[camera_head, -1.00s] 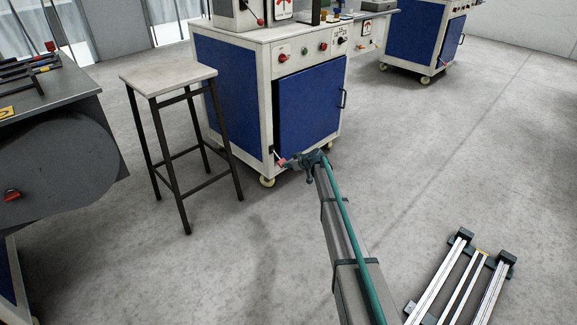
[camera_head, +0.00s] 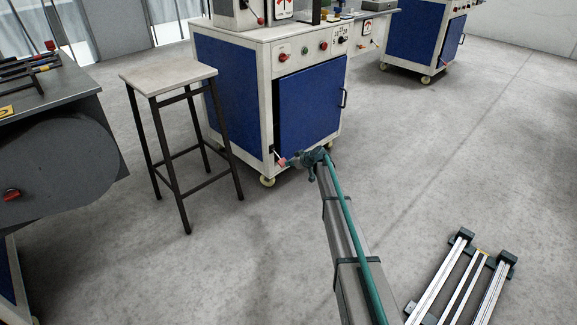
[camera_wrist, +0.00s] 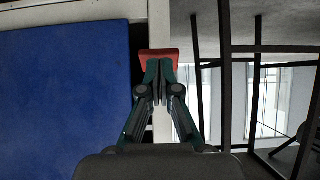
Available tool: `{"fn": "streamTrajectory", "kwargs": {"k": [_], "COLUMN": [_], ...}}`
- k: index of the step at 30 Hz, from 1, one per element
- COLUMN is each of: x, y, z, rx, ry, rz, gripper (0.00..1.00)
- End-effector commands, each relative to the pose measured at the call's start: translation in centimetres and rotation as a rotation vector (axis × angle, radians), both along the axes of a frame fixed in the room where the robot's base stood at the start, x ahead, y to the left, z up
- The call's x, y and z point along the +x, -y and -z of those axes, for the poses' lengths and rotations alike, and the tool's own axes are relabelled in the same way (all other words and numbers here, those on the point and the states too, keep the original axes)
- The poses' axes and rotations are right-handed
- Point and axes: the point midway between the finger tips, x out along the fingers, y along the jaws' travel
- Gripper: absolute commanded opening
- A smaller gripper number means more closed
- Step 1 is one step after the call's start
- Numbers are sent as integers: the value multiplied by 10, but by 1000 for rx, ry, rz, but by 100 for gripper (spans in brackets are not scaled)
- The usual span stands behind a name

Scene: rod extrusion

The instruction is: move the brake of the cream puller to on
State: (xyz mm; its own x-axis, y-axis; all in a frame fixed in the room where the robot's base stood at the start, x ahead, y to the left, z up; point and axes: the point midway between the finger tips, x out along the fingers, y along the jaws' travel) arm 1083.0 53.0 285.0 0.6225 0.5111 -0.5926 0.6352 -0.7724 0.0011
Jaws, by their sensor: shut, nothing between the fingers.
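The cream and blue machine (camera_head: 233,85) stands on casters behind the end of my arm; I take it for the cream puller. A small red-ended lever (camera_head: 281,162) sticks out low at its front left corner, near a caster. The lever's red end (camera_wrist: 158,54) also shows in the wrist view, right at my fingertips. My gripper (camera_head: 288,161) is shut with nothing between its fingers. In the wrist view, the closed fingertips (camera_wrist: 158,72) are against or just short of the red end; I cannot tell if they touch. The brake's on or off marking is not readable.
A stool (camera_head: 170,80) with thin black legs stands close to the left of the machine. A dark grey machine (camera_head: 60,160) is at the far left. Metal rails (camera_head: 465,285) lie on the floor at the lower right. The floor in between is clear.

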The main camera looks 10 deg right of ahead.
Motion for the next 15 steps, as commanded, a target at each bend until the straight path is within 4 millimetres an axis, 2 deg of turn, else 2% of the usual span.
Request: {"fn": "streamTrajectory", "kwargs": {"k": [1, 3, 9, 15], "x": [-7, -16, -49, -71], "y": [3, 10, 36, 56], "z": [-13, -20, -7, 3], "rx": [0, 2, 2, 3], "ry": [4, 1, 1, 2], "rz": [1, 2, 2, 2], "gripper": [0, 0, 0, 0]}}
